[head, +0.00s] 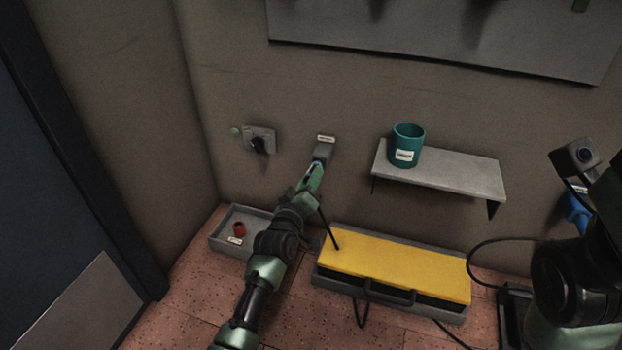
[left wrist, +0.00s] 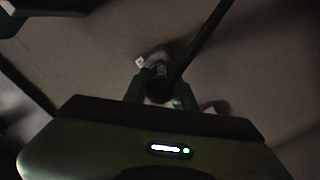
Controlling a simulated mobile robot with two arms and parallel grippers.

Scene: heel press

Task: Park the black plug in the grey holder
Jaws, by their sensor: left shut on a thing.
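My left gripper (head: 318,172) is up at the wall, shut on the black plug. The left wrist view shows the dark round plug (left wrist: 159,86) between the fingers, with a thick black cord running up and right. In the head view the black cord (head: 328,228) hangs from the gripper toward the yellow-topped unit. The grey holder (head: 324,150) is on the wall below a small white label, right at the gripper's tip. The gripper hides part of it, and I cannot tell whether the plug is in it. My right gripper's fingers are not in view.
A grey wall box (head: 258,139) with a black part is left of the holder. A shelf (head: 465,174) with a teal mug (head: 407,146) is on the right. Below are a tray (head: 218,240) with a red object (head: 239,229) and the yellow-topped unit (head: 400,265).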

